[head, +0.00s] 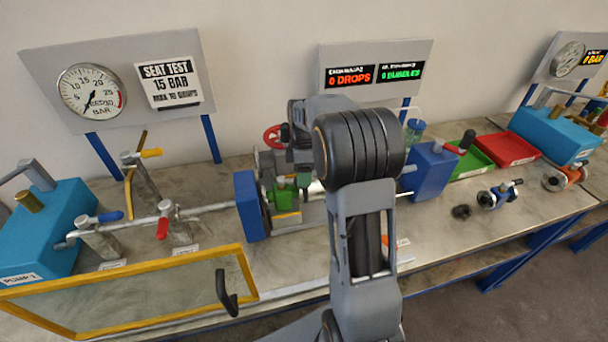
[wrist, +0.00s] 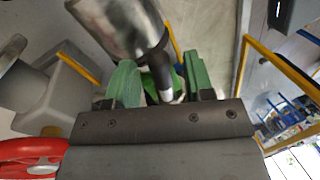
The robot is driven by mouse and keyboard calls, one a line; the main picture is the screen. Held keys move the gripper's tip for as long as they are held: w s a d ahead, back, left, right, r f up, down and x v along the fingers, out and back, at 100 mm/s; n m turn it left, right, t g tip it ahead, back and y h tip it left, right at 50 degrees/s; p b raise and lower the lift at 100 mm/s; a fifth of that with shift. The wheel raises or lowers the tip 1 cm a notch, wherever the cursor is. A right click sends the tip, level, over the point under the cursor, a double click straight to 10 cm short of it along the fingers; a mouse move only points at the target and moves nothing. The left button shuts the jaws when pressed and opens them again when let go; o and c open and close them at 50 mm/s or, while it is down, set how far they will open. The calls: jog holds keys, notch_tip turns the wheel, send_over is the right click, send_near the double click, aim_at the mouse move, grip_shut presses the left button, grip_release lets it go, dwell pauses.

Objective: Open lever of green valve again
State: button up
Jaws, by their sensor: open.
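The green valve (head: 284,197) sits clamped in the test rig in the middle of the bench in the head view, left of my arm. A bit of bright green shows between the fingers in the wrist view (wrist: 178,82). My gripper (wrist: 162,78) is open, its two green-padded fingers on either side of a dark rod with a pale end (wrist: 161,78), which may be the lever. I cannot tell whether the fingers touch it.
A blue clamp block (head: 250,205) stands left of the valve and another (head: 432,168) to its right. A red handwheel (head: 273,136) is behind. A yellow-framed clear guard (head: 130,290) lies at the front left. The gauge panel (head: 118,78) stands behind. Red-handled (head: 163,226) and blue-handled valves are left.

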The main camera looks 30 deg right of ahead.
grip_shut()
dwell(0.5)
